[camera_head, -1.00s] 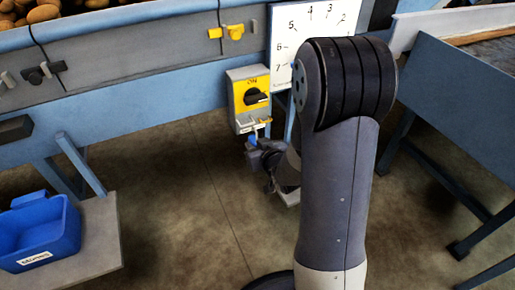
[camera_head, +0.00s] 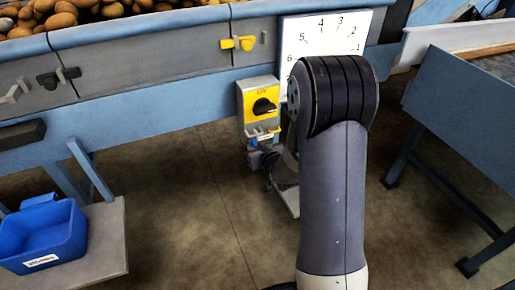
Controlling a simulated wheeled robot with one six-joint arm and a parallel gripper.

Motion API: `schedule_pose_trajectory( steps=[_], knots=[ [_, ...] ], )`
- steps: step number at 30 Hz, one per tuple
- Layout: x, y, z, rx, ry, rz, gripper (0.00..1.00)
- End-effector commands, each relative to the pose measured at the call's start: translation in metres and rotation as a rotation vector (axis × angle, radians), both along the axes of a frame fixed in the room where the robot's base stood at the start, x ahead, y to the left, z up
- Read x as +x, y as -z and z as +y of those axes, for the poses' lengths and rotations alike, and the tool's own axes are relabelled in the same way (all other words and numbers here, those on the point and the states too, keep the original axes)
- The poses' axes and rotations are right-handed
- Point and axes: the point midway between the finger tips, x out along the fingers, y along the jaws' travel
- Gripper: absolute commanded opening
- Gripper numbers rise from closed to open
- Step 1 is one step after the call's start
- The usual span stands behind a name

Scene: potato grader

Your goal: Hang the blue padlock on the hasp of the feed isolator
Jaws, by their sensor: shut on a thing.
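The feed isolator (camera_head: 259,100) is a grey box with a yellow face and a black rotary handle, on the blue frame of the grader. Its hasp (camera_head: 264,131) is at the lower edge of the box. My gripper (camera_head: 258,153) is just below the hasp, dark and partly hidden behind my own arm. It is shut on the blue padlock (camera_head: 253,143), of which only a small blue patch shows. The padlock is close under the hasp. I cannot tell whether its shackle touches or passes through the hasp.
A white numbered dial board (camera_head: 320,32) stands right of the isolator, partly behind my arm. A blue bin (camera_head: 42,232) is on a low platform at the left. Yellow (camera_head: 238,43) and black (camera_head: 58,76) latches are on the grader panel. A blue table (camera_head: 465,120) stands right.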

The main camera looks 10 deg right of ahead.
Motion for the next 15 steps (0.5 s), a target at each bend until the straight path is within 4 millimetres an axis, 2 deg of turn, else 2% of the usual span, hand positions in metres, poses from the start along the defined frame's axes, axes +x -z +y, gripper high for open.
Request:
schedule_pose_trajectory(
  steps=[9,10,15],
  knots=[
    [0.0001,0.0001,-0.0002,0.0,0.0,-0.001,0.01],
    [0.0001,0.0001,-0.0002,0.0,0.0,-0.001,0.24],
    [0.0,0.0002,-0.0001,0.0,0.0,-0.001,0.38]
  ],
)
